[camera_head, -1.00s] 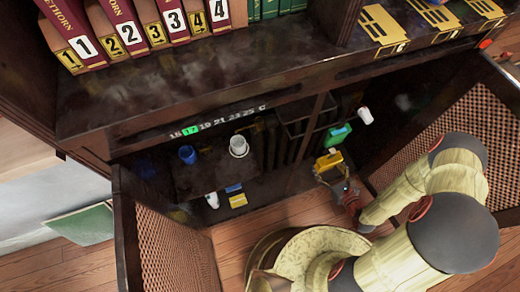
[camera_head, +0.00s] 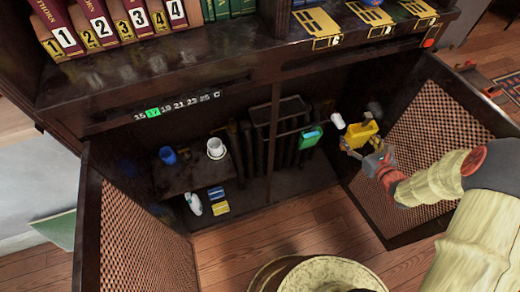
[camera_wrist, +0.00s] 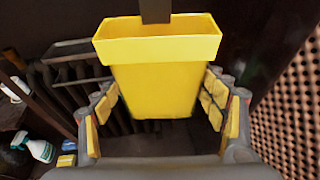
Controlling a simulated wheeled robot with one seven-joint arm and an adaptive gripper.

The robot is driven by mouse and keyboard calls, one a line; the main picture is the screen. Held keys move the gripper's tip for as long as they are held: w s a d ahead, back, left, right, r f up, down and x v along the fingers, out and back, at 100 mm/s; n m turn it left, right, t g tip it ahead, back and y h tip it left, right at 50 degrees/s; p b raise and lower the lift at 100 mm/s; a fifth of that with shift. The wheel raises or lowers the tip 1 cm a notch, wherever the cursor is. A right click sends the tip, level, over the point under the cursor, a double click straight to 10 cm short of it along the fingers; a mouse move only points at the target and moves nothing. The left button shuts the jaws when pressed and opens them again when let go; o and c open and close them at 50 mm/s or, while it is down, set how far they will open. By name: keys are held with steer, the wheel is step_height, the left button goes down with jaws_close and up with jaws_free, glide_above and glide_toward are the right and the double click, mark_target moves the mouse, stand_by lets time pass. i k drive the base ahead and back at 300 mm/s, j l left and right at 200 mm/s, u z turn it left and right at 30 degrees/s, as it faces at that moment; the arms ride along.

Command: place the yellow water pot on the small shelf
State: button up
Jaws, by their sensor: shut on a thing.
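My gripper (camera_head: 364,148) is shut on the yellow water pot (camera_head: 362,134), in front of the open cabinet's right side. In the wrist view the yellow pot (camera_wrist: 155,88) is upright and its wide rim faces up. The fingers (camera_wrist: 155,115) flank its body on both sides. A dark bar shows at the top, over the rim. A small dark shelf (camera_head: 190,181) inside the cabinet's left part bears a blue cup (camera_head: 168,155) and a white cup (camera_head: 216,148) near its back and right. Its front area is bare.
A teal pot (camera_head: 310,137) and a white pot (camera_head: 337,120) hang near the radiator (camera_head: 290,150). Below the shelf are a white bottle (camera_head: 194,204), a blue sponge (camera_head: 216,192) and a yellow one (camera_head: 220,208). Mesh doors stand open at left (camera_head: 140,240) and right (camera_head: 435,130).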

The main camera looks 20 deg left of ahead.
mark_target(203, 173)
steer(key=l+u, duration=0.15)
steer(key=u, duration=0.3)
steer(key=l+u, duration=0.2)
steer(key=u, duration=0.3)
steer(key=i+j+u, duration=0.3)
steer(key=i+j, duration=0.1)
steer(key=j, duration=0.1)
